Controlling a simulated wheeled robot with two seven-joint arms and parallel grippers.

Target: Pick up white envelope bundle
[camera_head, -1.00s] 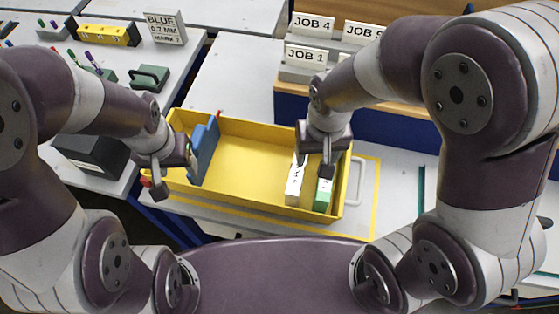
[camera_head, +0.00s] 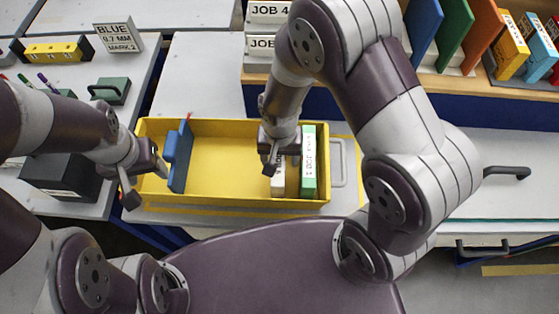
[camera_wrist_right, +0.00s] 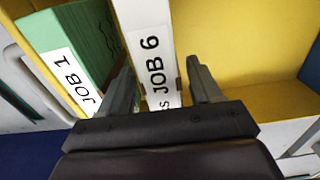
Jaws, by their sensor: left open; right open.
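The white envelope bundle (camera_head: 278,188) stands on edge in the right part of the yellow tray (camera_head: 225,203); my right gripper partly hides it in the head view. In the right wrist view, the bundle (camera_wrist_right: 150,40) carries a "JOB 6" label and lies between the two open fingers of my right gripper (camera_wrist_right: 164,90). Gaps show beside it, and whether either finger touches it is unclear. The right gripper also shows in the head view (camera_head: 281,162). My left gripper (camera_head: 146,186) is open and empty by the tray's left end.
A green bundle (camera_head: 309,165) labelled JOB 1 stands just right of the white one, close to a finger. A blue divider-like piece (camera_head: 180,158) stands at the tray's left. The tray's middle is clear. A shelf with job signs (camera_head: 268,12) is behind.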

